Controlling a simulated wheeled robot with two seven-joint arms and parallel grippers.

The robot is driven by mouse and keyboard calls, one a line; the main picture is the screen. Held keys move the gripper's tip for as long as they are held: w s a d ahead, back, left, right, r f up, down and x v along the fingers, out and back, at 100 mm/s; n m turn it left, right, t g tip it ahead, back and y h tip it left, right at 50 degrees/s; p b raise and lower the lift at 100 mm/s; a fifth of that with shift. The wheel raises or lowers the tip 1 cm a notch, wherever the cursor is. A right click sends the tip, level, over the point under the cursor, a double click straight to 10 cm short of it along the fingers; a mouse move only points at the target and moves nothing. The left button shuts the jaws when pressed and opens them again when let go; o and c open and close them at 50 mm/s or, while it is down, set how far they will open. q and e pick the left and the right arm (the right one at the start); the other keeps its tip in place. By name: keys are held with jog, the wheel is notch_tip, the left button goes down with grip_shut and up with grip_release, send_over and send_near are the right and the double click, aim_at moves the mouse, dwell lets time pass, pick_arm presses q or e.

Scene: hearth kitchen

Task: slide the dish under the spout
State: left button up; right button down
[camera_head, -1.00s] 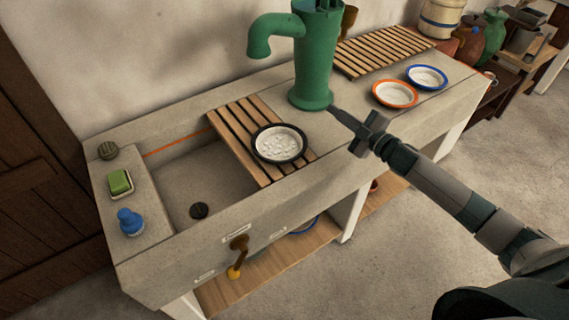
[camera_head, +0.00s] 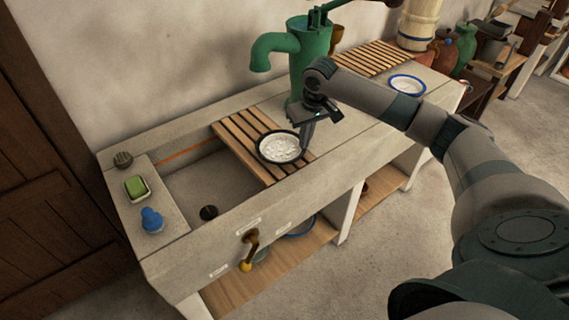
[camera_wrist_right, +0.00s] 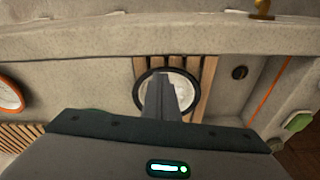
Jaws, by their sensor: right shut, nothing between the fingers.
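The dish with a dark rim and a pale speckled inside (camera_head: 279,149) sits on the slatted wooden board (camera_head: 236,139) across the sink. The green pump's spout (camera_head: 264,52) hangs behind the dish in the head view. My right gripper (camera_head: 304,146) is shut and empty, pointing down at the dish's right edge. In the right wrist view its fingers (camera_wrist_right: 161,82) overlap the dish (camera_wrist_right: 187,88) and hide part of it. I cannot tell whether they touch the rim. My left gripper is not in view.
The sink basin (camera_head: 190,185) lies open left of the board. A green sponge (camera_head: 136,187) and a blue bottle (camera_head: 152,219) stand on the left ledge. A blue-rimmed dish (camera_head: 408,84) sits at the right. An orange-rimmed dish (camera_wrist_right: 9,95) shows in the wrist view.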

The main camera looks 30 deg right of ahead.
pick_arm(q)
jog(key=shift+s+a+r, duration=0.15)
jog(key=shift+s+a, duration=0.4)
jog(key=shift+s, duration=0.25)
pick_arm(e)
jog(key=s, duration=0.1)
jog(key=s+a+r+g, duration=0.1)
jog(key=s+r+g, duration=0.1)
jog(key=shift+s+a, duration=0.3)
jog(key=shift+a, duration=0.05)
notch_tip(320, 180, down, 10)
jog(key=p, duration=0.3)
jog(key=shift+r, duration=0.15)
jog(key=shift+w+p, duration=0.35)
jog(key=shift+w, duration=0.6)
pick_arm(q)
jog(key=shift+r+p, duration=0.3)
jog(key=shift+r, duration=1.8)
pick_arm(e)
jog(key=shift+w+d, duration=0.2)
jog(key=shift+w, duration=0.85)
